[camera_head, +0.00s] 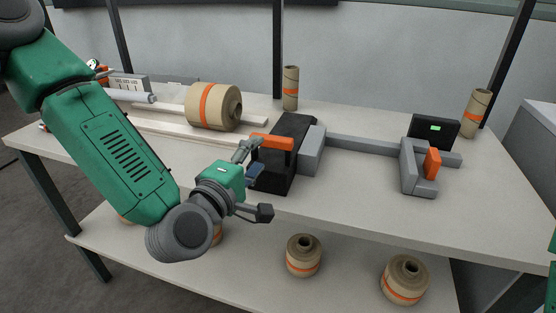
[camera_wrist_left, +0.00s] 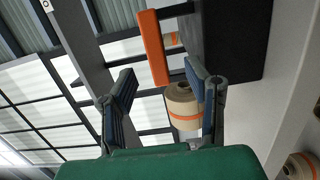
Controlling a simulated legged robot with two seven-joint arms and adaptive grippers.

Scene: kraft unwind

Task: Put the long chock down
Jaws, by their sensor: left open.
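A long black block with an orange handle, which I take to be the long chock (camera_head: 290,155), stands on the tabletop near the front edge, against a grey block. Its orange handle (camera_head: 272,141) faces my left gripper (camera_head: 254,182). That gripper is open and empty, just in front of the chock and close to the handle. In the left wrist view the fingers (camera_wrist_left: 166,102) are spread apart, with the handle (camera_wrist_left: 153,48) and the black body (camera_wrist_left: 235,40) beyond them. My right gripper is out of view.
A large kraft roll (camera_head: 207,106) lies on the table (camera_head: 350,205) at the back left. A grey frame (camera_head: 362,145) with an orange piece (camera_head: 432,162) and a black display (camera_head: 434,131) are to the right. Two small rolls stand behind; several stand on the lower shelf (camera_head: 240,285).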

